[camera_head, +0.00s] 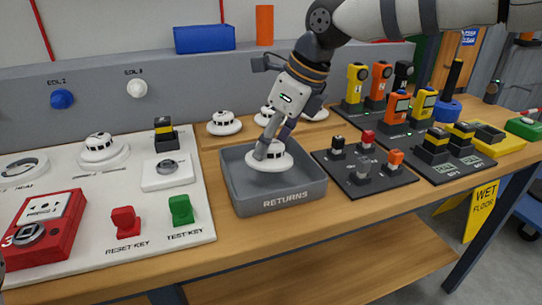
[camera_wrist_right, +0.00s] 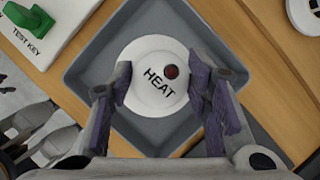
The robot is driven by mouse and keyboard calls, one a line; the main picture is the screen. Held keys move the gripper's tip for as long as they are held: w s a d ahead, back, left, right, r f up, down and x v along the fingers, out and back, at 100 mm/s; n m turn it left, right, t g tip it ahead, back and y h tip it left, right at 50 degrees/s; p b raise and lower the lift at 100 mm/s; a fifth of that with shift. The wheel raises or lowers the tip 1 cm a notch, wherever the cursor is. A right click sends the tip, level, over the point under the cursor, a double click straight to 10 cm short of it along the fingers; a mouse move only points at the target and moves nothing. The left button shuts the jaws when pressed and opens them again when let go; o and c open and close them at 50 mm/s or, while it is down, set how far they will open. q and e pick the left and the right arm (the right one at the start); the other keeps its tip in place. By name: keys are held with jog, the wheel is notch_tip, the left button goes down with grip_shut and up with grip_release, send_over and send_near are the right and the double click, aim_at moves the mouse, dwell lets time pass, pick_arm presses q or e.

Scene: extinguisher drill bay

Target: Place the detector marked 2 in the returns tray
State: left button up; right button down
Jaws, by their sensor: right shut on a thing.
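The grey returns tray (camera_head: 285,199), lettered RETURNS, stands mid-table. My right gripper (camera_head: 270,150) reaches down into it and is shut on a white round detector (camera_head: 270,163). The wrist view shows this detector (camera_wrist_right: 152,95) from above, with HEAT lettering and a dark red dot, between the two fingers of the gripper (camera_wrist_right: 160,88). It is within the tray walls, shown also in the wrist view (camera_wrist_right: 88,62); whether it touches the floor I cannot tell. No number 2 is readable on it. My left gripper is not in view.
White detectors (camera_head: 223,123) stand behind the tray. A white panel (camera_head: 150,225) with red and green keys lies left. A dark board (camera_head: 375,183) with small coloured knobs sits close on the right, with yellow and orange devices (camera_head: 396,107) beyond. Bare wood lies in front.

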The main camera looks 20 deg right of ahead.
aim_at(278, 144)
notch_tip(278, 144, down, 4)
jog(key=shift+w+d+r, duration=0.1)
jog(key=shift+d, duration=0.05)
jog(key=c, duration=0.5)
grip_release()
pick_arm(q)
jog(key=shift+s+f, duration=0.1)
pick_arm(e)
jog(key=shift+r, duration=0.25)
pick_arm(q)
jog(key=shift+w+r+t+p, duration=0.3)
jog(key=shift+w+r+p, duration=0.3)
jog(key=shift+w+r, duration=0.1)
pick_arm(e)
jog(key=v, duration=1.1)
jog(key=shift+d+r, duration=0.15)
jog(key=shift+r, duration=0.1)
